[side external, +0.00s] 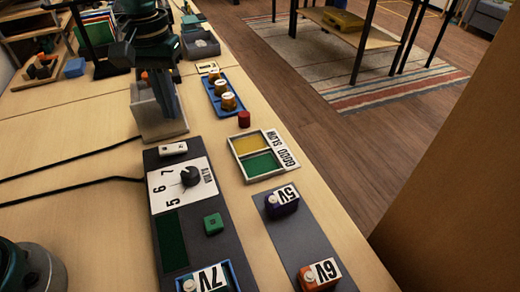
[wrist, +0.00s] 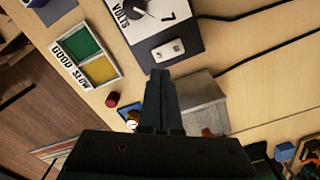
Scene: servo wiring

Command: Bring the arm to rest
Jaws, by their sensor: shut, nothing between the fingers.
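My gripper (wrist: 161,76) is shut and empty, its fingers together in the middle of the wrist view. In the side view my arm stands at the upper left, with the gripper in front of or above a grey box (side external: 147,118); I cannot tell if they touch. The box also shows right of the fingers in the wrist view (wrist: 208,103).
A GOOD/SLOW tray (side external: 246,176) has yellow and green compartments. A red cylinder (side external: 244,119) stands near a blue tray (side external: 212,104) of orange-brown parts. A green block (side external: 213,224), purple 5V block (side external: 281,203), orange 6V block (side external: 318,278) and 7V tray (side external: 234,287) lie nearer. Black cables (side external: 75,158) cross left.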

